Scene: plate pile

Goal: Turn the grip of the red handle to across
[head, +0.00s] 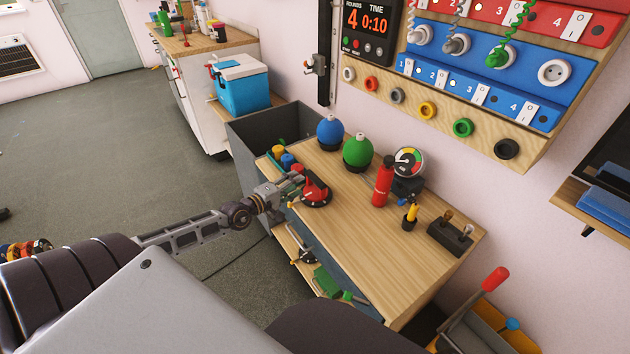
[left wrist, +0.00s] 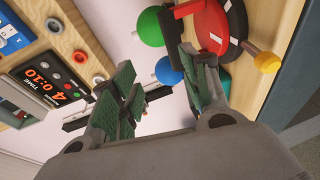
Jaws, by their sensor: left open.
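A red rotary handle (head: 316,187) with a dark base sits at the left edge of the wooden bench top. Whether a finger touches the handle, I cannot tell. My right gripper is out of view.
A blue ball (head: 330,131) and a green ball (head: 358,150) on dark bases stand behind the handle. A red extinguisher (head: 382,183), a gauge (head: 408,162) and a switch block (head: 450,238) stand to the right.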

